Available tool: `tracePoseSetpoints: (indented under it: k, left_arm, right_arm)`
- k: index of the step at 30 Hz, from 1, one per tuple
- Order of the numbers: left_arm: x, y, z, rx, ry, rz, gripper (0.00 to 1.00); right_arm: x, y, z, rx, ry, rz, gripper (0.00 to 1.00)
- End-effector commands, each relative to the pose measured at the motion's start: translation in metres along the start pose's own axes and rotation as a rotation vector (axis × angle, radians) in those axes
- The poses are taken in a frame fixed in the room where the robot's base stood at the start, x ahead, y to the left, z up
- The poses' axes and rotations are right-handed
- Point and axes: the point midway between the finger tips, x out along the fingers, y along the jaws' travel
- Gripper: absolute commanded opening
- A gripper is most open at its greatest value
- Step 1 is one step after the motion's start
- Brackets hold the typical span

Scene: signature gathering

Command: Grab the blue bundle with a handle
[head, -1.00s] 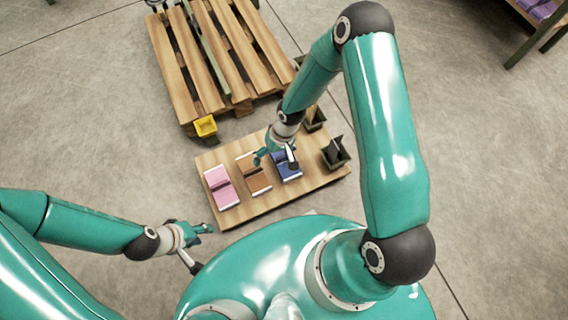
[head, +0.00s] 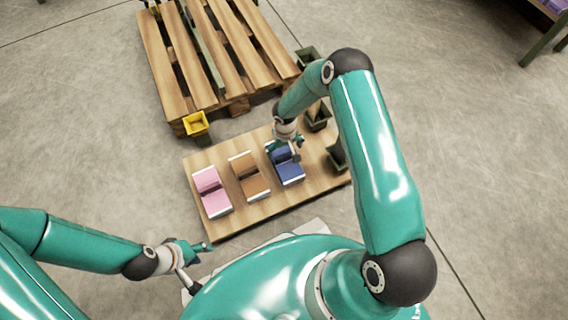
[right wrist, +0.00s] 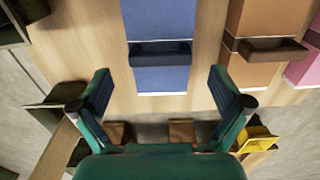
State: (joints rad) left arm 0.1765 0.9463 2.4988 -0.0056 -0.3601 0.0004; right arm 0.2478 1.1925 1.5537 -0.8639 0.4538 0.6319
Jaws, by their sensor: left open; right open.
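The blue bundle (head: 287,168) lies on the wooden board at the right end of a row of three bundles. In the right wrist view the blue bundle (right wrist: 160,75) shows a dark handle (right wrist: 160,53) across it. My right gripper (head: 287,152) is over the far part of the blue bundle. In the right wrist view its open fingers (right wrist: 161,88) stand apart on either side of the bundle's near end, with nothing between them gripped. My left gripper (head: 203,256) is open and empty, off the board's near left side.
The brown bundle (head: 249,176) and pink bundle (head: 212,192) lie left of the blue one on the board (head: 235,222). Dark green bins (head: 318,117) stand at the board's right end.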

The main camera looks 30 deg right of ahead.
Motion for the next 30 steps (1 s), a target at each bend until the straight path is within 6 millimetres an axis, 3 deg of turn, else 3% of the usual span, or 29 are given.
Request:
tracePoseSetpoints:
  k: [3, 11, 21, 30]
  left_arm:
    - [0.009, -0.003, 0.000, 0.000, 0.000, 0.000, 0.42]
    - [0.013, -0.005, 0.000, 0.000, 0.000, 0.000, 0.42]
    - [0.036, -0.013, 0.000, 0.000, 0.000, 0.000, 0.42]
    - [0.036, -0.013, 0.000, 0.000, 0.000, 0.000, 0.42]
  right_arm:
    - [0.023, 0.000, 0.000, 0.000, -0.001, 0.000, 1.00]
    - [0.037, 0.000, 0.000, -0.001, 0.001, -0.001, 1.00]
    - [0.081, -0.001, -0.001, -0.001, 0.001, -0.001, 1.00]
    - [0.084, -0.001, -0.001, -0.002, 0.001, -0.001, 1.00]
